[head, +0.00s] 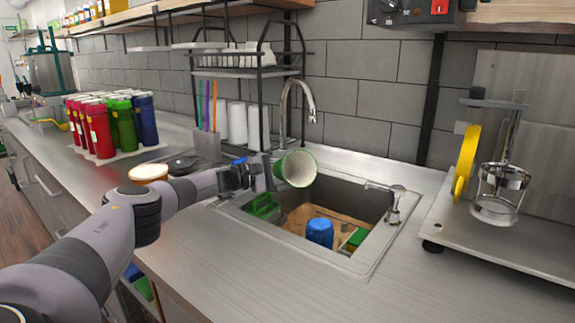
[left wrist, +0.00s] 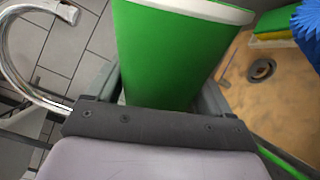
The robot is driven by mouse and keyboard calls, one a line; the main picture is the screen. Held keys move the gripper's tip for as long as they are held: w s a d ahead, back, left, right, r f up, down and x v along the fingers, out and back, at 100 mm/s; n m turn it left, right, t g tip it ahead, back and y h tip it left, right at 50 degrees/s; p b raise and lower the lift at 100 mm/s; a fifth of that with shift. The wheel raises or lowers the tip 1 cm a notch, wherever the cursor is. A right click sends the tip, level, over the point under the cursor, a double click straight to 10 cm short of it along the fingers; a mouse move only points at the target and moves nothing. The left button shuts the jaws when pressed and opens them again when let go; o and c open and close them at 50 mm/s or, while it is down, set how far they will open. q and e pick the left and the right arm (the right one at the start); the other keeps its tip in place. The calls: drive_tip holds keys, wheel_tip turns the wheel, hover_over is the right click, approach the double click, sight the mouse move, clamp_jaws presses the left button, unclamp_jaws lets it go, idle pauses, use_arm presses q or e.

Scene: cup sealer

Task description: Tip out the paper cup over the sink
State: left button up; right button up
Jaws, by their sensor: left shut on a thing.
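The green paper cup (head: 296,169) is held by my left gripper (head: 268,172) over the left back part of the sink (head: 360,264). The cup is tipped on its side, its pale open mouth facing right and toward the camera. In the left wrist view the green cup wall (left wrist: 165,50) with its white rim sits between the gripper's fingers (left wrist: 160,95). The cup's inside looks pale and I see no liquid falling. My right gripper is not in view.
The sink holds a blue object (head: 320,232) and green items (head: 262,207). A faucet (head: 300,95) rises behind it. A dish rack (head: 250,75) stands at the back. Coloured bottles (head: 120,125) stand left. A metal stand (head: 500,190) is right. The front counter is clear.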

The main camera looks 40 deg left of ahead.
sight(304, 163)
use_arm(q)
drive_tip(key=n+p, duration=0.1)
drive_tip(key=d+r+n+p, duration=0.1)
drive_tip(key=n+p, duration=0.1)
drive_tip(key=r+n+p, duration=0.1)
drive_tip(key=n, duration=0.1)
drive_tip(key=shift+s+d, duration=0.35)
drive_tip(key=shift+s, duration=0.05)
drive_tip(key=shift+s+d+r+n, duration=0.1)
drive_tip(key=shift+d+n, duration=0.1)
drive_tip(key=shift+n, duration=0.4)
drive_tip(key=d+r+n, duration=0.1)
drive_tip(key=n, duration=0.1)
drive_tip(key=s+d+r+n, duration=0.1)
drive_tip(key=n, duration=0.1)
drive_tip(key=d+r+n, duration=0.1)
drive_tip(key=r+n, duration=0.1)
drive_tip(key=shift+s+d, duration=0.1)
drive_tip(key=shift+s, duration=0.1)
drive_tip(key=shift+s+d+r+n, duration=0.1)
drive_tip(key=shift+d+r+n, duration=0.25)
drive_tip(key=shift+n, duration=0.25)
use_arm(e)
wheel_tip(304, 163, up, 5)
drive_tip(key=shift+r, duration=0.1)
use_arm(q)
drive_tip(key=shift+d, duration=0.1)
